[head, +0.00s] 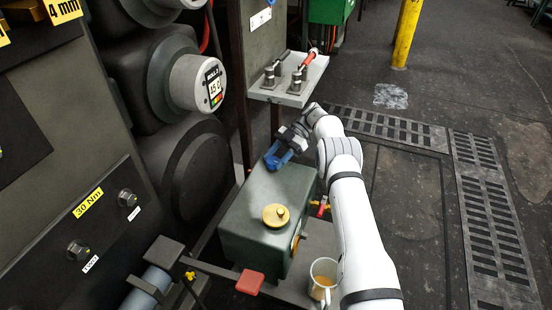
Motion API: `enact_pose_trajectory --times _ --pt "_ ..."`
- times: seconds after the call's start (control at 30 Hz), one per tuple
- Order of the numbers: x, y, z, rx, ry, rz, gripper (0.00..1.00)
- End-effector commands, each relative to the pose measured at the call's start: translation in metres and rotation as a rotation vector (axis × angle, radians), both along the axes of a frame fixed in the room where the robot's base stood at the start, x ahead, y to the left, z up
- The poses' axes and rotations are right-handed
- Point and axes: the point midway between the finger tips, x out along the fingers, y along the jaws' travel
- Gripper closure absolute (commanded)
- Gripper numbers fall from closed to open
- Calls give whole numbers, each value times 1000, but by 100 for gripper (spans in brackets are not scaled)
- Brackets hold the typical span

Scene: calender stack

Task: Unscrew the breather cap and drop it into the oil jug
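The yellow breather cap (276,216) sits upright on top of the green gearbox-like housing (245,218), towards its near right side. The oil jug (314,290) is a white, open-topped vessel with amber liquid in it, standing on the grey shelf at the housing's right front. My gripper (279,156) has blue fingers and is over the far end of the housing, beyond the cap and apart from it. Its fingers look spread, with nothing seen between them. The cap's threads are hidden.
A red-handled valve (321,208) is on the housing's right side, close to my arm. A red pad (250,282) sticks out in front. A grey shelf (290,93) with metal fittings and a red-handled tool stands behind my gripper. Dark rollers (185,160) crowd the left.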

Motion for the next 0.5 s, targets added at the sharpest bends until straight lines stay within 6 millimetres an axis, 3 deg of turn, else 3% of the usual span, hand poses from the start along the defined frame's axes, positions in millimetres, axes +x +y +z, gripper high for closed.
enact_pose_trajectory --times 0.3,0.5 --pt "-1 0 -1 -1 4 0 33" --pt "0 -1 0 1 1 -2 32"
